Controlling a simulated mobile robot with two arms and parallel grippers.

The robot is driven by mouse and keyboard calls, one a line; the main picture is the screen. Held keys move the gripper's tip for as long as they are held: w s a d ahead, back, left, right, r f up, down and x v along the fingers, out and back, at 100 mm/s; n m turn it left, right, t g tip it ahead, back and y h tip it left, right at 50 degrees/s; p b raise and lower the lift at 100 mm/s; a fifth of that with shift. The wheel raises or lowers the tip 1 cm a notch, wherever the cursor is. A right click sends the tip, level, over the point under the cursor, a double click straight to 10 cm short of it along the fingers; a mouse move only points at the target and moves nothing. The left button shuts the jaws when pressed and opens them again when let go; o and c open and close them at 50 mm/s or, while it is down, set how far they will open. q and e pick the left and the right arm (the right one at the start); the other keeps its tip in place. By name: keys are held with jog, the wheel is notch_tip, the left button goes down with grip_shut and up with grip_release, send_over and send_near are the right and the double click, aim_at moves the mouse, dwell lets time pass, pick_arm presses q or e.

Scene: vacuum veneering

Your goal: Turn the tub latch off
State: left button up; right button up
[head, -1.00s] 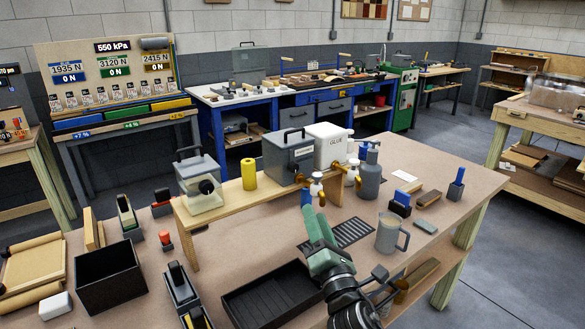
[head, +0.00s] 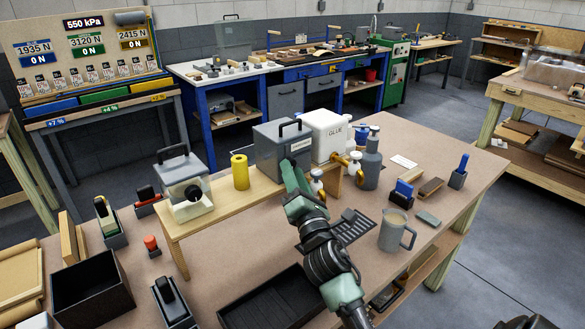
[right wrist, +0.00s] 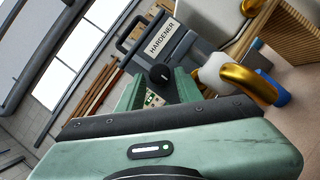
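The grey hardener tub (head: 278,150) stands on the wooden riser, with a black handle on its lid. In the right wrist view its HARDENER label (right wrist: 162,37) and a round black latch knob (right wrist: 160,75) with a small pale mark show on its front. My right gripper (head: 290,175) is at the front of this tub in the head view and largely covers the knob there. In the right wrist view its green fingers (right wrist: 157,88) are apart, with the knob showing between and beyond them; contact cannot be told. My left gripper is not in view.
The white glue tub (head: 328,136) stands right of the grey tub, with brass spouts and a grey bottle (head: 371,165) close by. A clear-walled tub (head: 185,188) and a yellow roll (head: 240,172) stand on the riser (head: 215,221) to the left. A jug (head: 394,232) stands front right.

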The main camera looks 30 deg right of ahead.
jog(key=shift+w+d+r, duration=0.1)
jog(key=shift+w+r, duration=0.05)
jog(key=shift+w, duration=0.15)
grip_shut()
pick_arm(q)
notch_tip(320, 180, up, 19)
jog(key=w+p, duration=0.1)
jog(key=p, duration=1.7)
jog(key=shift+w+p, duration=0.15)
jog(key=shift+p, duration=0.15)
pick_arm(e)
jog(key=shift+d+r+m+g+y, duration=0.1)
jog(key=shift+r+m+g+y, duration=0.3)
jog(key=shift+m+g, duration=1.45)
jog(key=shift+a+r+m+g+y, duration=0.15)
jog(key=shift+m+g+y, duration=0.35)
jog(key=shift+m, duration=2.85)
jog(key=shift+d+r+m+g+y, duration=0.2)
jog(key=shift+m+g+y, duration=0.6)
jog(key=shift+m, duration=1.8)
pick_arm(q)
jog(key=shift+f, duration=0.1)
pick_arm(e)
jog(key=shift+g, duration=0.25)
grip_release()
